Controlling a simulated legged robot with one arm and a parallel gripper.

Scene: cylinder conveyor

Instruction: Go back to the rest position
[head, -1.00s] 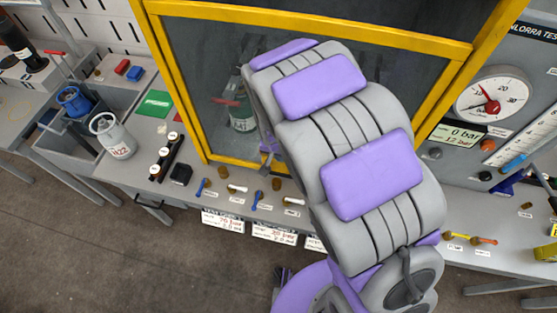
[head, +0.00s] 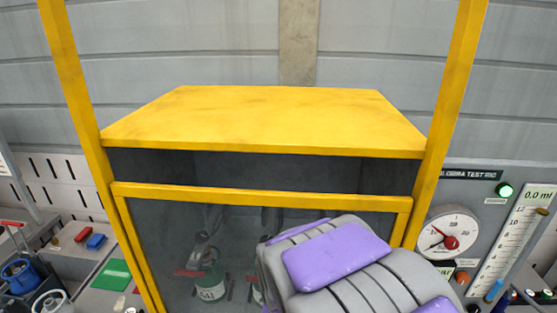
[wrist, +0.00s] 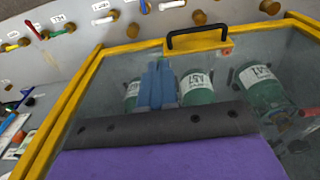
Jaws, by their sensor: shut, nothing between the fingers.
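My gripper (wrist: 157,66) shows in the wrist view as blue-grey fingers held together, with nothing between them. It is in front of the clear panel of a yellow-framed cabinet (wrist: 90,75); I cannot tell whether it touches. Behind the panel are several green cylinders with white labels, one of them at the right (wrist: 262,82). In the head view my grey and purple arm rises from the lower right in front of the cabinet (head: 260,120). The arm hides my gripper there. A labelled green cylinder (head: 211,287) shows dimly through the panel.
A dial gauge (head: 447,238) and a lit green lamp (head: 504,190) are on the right-hand panel. A blue cylinder (head: 20,272), a green mat (head: 112,273) and a blue block (head: 96,241) are at the left. A black handle (wrist: 198,36) juts from the cabinet frame.

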